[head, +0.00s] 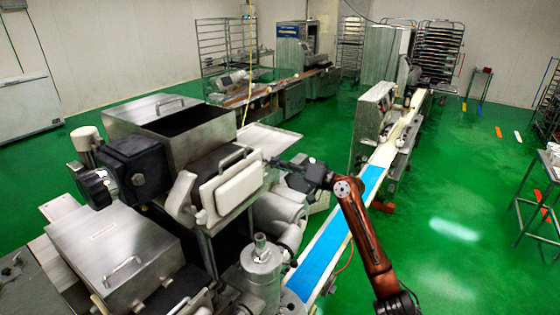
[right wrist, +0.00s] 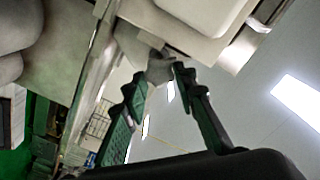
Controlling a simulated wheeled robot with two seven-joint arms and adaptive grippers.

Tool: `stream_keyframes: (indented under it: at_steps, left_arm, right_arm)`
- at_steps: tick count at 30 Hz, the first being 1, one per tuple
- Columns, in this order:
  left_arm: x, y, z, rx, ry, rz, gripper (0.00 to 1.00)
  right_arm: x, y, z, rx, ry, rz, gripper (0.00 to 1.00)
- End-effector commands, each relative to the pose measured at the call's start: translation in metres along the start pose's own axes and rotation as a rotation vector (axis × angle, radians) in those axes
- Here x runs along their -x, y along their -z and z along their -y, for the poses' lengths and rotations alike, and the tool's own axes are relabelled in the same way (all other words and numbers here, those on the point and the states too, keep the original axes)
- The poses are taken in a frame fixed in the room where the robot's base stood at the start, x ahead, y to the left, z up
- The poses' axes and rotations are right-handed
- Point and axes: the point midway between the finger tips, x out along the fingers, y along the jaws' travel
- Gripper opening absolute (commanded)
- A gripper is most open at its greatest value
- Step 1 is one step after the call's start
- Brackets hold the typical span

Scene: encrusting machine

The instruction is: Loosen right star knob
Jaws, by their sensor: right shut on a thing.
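The right star knob (right wrist: 160,68) is a small grey knob at the side of the encrusting machine (head: 165,110), just below a pale cover in the right wrist view. My right gripper (head: 270,162) reaches in from the right at the machine's side. In the right wrist view its two dark fingers (right wrist: 160,76) close on the knob from both sides, at their tips. In the head view the knob is too small and covered to make out. My left gripper is not in view.
A white cover with a handle (head: 232,188) is beside the right gripper. A conveyor with a blue belt (head: 325,250) runs below my right arm. A metal cylinder (head: 262,268) stands in front. Green floor (head: 455,200) is open at the right.

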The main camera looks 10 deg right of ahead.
Motion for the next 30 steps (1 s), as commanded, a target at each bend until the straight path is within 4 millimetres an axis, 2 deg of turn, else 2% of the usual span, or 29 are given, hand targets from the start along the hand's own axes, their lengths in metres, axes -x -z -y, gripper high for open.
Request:
stream_keyframes:
  at_steps: [1, 18, 30]
  left_arm:
    - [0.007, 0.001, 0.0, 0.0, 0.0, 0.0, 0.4]
    - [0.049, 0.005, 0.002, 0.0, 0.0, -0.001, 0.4]
    - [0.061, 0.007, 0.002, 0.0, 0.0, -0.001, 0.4]
  right_arm:
    - [0.0, 0.004, 0.003, -0.043, 0.002, -0.004, 0.02]
    - [0.0, 0.004, 0.0, -0.527, 0.002, -0.006, 0.02]
    - [0.001, 0.002, -0.002, -0.673, 0.003, -0.006, 0.02]
